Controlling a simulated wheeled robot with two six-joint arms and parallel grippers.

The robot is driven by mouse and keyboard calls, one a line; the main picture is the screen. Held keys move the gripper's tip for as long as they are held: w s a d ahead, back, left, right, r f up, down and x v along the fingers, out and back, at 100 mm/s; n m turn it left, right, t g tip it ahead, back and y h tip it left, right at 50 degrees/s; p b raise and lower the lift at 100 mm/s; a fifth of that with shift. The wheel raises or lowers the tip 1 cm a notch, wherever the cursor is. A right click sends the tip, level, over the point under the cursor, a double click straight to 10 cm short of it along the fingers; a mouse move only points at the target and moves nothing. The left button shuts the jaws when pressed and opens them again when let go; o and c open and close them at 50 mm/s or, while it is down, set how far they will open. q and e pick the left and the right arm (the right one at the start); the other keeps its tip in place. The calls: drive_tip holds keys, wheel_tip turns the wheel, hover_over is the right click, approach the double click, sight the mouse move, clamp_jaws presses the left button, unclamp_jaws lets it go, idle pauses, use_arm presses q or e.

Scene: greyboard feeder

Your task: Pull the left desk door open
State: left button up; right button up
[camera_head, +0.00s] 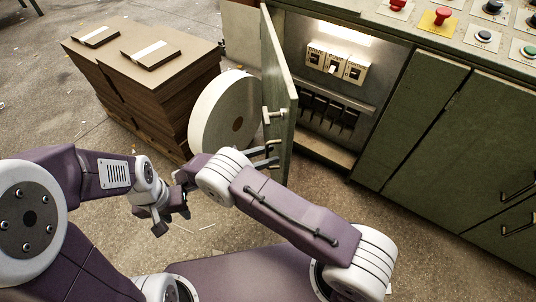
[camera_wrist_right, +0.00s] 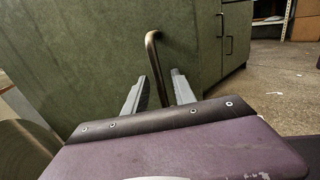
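The left desk door (camera_head: 281,75) is a green panel. It stands swung open, and the lit inside of the desk (camera_head: 335,95) shows to its right. My right gripper (camera_head: 266,155) is at the door's lower outer side. In the right wrist view, the door (camera_wrist_right: 100,45) fills the upper left, and its bent bronze handle (camera_wrist_right: 154,58) rises between the two fingers of my right gripper (camera_wrist_right: 157,95). The fingers are apart, with gaps visible beside the bar. My left gripper (camera_head: 172,218) hangs over the floor with its fingers apart and empty.
A large pale roll (camera_head: 215,110) stands left of the door, beside stacked greyboard (camera_head: 135,85). Switches (camera_head: 336,65) sit inside the desk. Closed green doors (camera_head: 465,150) are to the right, below a panel with buttons (camera_head: 441,16). The floor (camera_head: 400,225) before the desk is open.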

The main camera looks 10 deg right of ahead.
sight(267, 143)
wheel_tip(267, 143, up, 5)
drive_tip(key=p, duration=0.4)
drive_tip(key=shift+d, duration=0.1)
drive_tip(key=s+d+r+p, duration=0.6)
drive_tip(key=s+d, duration=0.2)
drive_tip(key=shift+d+p, duration=0.2)
drive_tip(key=shift+p, duration=0.15)
drive_tip(key=shift+c, duration=0.3)
